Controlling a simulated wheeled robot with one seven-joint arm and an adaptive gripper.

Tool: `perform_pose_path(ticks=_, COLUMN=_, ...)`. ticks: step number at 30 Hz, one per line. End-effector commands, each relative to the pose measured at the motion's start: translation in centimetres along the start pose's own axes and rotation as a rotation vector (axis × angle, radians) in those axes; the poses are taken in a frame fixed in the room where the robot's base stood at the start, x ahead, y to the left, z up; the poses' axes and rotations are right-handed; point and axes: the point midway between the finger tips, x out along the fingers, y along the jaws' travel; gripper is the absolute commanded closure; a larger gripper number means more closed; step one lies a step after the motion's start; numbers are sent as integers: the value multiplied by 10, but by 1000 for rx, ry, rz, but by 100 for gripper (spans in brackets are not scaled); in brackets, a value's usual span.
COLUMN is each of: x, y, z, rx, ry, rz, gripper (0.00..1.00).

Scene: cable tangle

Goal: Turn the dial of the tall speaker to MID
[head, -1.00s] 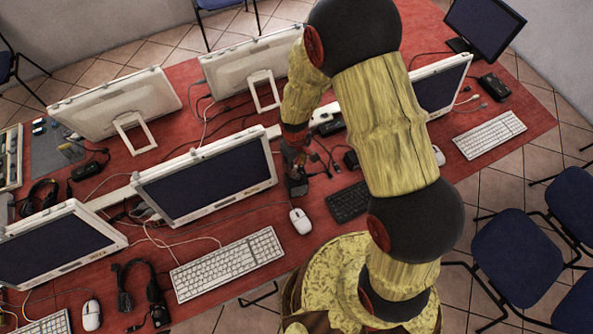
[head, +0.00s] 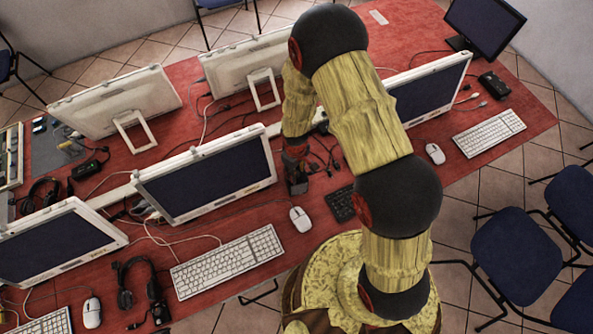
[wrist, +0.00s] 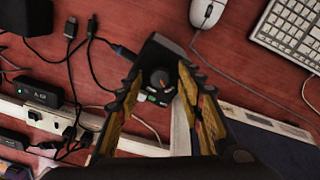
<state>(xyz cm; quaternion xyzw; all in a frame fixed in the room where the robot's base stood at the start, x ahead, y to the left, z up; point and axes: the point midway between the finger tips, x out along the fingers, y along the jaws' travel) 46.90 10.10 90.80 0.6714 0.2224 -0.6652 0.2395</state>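The tall speaker (wrist: 150,50) is a dark upright box with a round black dial (wrist: 160,79) facing my wrist camera. A small orange mark shows on the dial, with green and white marks near its lower edge. I cannot read the labels. My gripper (wrist: 162,88) is open, with one yellow-padded finger on each side of the speaker's top and the dial between them. Whether the fingers touch anything is unclear. In the head view my gripper (head: 296,152) is over the speaker (head: 297,184), right of the middle monitor, and hides its top.
A monitor (head: 205,178) stands close to the left of the speaker. A white mouse (head: 300,219) and white keyboard (head: 228,262) lie in front. Loose black cables (wrist: 85,60) and a black box (wrist: 25,16) lie beside it on the red table.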

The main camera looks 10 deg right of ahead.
Motion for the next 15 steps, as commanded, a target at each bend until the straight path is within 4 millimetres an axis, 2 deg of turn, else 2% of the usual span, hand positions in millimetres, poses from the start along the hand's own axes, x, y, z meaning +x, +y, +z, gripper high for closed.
perform_pose_path(ticks=2, x=0, y=0, z=0, rx=0, ry=0, rz=0, gripper=63)
perform_pose_path(ticks=15, x=0, y=0, z=0, rx=0, ry=0, rz=0, gripper=88)
